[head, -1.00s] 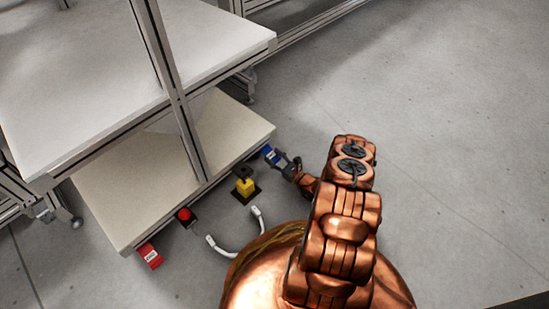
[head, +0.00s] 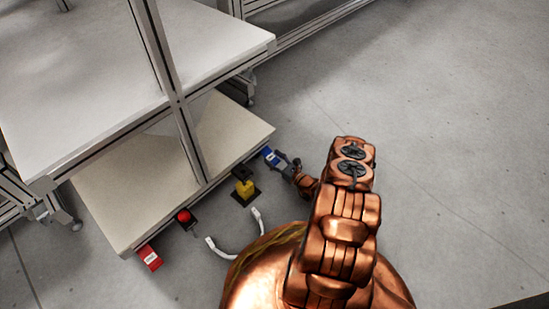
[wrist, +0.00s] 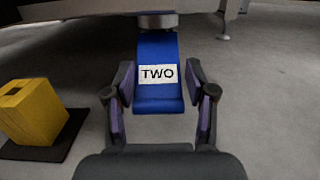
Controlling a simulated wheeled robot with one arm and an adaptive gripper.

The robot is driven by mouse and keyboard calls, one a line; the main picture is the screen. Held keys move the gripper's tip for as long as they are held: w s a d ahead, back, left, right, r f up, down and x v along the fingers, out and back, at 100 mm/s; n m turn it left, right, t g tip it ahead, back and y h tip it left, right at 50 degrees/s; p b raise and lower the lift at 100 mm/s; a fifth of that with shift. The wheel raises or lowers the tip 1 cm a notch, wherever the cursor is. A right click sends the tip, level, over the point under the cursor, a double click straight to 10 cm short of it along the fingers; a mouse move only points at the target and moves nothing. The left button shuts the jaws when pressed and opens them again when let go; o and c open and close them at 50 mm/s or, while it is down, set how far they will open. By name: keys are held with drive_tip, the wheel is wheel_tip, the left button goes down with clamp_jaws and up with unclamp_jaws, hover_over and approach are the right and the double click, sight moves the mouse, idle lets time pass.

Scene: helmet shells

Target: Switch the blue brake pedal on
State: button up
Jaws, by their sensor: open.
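The blue brake pedal (wrist: 158,98) is straight ahead in the wrist view. It bears a white label reading "TWO" and sits low, by the edge of the shelf. In the head view the blue pedal (head: 268,154) is at the end of my arm, beside the lower shelf's right corner. My gripper (wrist: 160,92) is open, with one finger at each side of the pedal in the picture. I cannot tell whether the fingers touch it. In the head view my gripper (head: 285,163) is small and partly hidden by my arm.
A yellow block with a black base (head: 244,189) stands left of the pedal. A red button (head: 184,216), a red pedal (head: 149,258) and a white curved handle (head: 232,248) lie further left. The lower shelf (head: 234,129) rises behind. The floor to the right is clear.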

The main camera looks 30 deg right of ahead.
sight(267, 137)
drive_tip(key=shift+s+a+f+g, duration=0.3)
drive_tip(key=shift+a+f, duration=0.2)
drive_tip(key=shift+f, duration=0.2)
drive_tip(key=r, duration=0.7)
drive_tip(key=d+r, duration=0.1)
drive_tip(key=r, duration=0.3)
drive_tip(key=shift+w+r, duration=0.2)
drive_tip(key=shift+w, duration=0.1)
drive_tip(key=shift+s, duration=0.1)
